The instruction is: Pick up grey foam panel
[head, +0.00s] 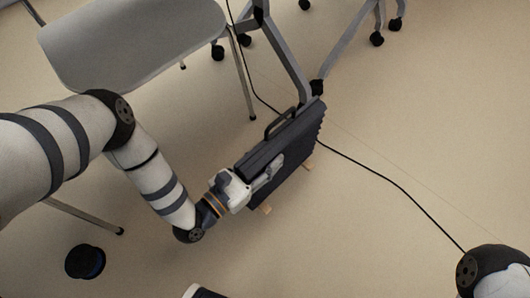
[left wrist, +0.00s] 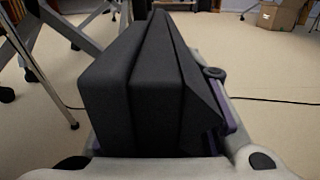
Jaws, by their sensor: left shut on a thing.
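The dark grey foam panel (head: 297,150) stands upright and slanted in the middle of the head view, with a ridged right edge. Small pale blocks show at its lower edge. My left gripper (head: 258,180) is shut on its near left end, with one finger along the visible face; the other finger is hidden. In the left wrist view the panel (left wrist: 140,95) fills the middle between the fingers, its wedge-shaped folds end-on. I cannot tell whether it touches the floor. My right gripper cannot be made out.
A grey chair (head: 135,45) stands at upper left. A metal stand on casters (head: 290,60) is just behind the panel, with a dark handle loop (head: 280,122) beside it. A black cable (head: 390,182) crosses the floor. A round black object (head: 85,262) lies lower left. Floor right is mostly clear.

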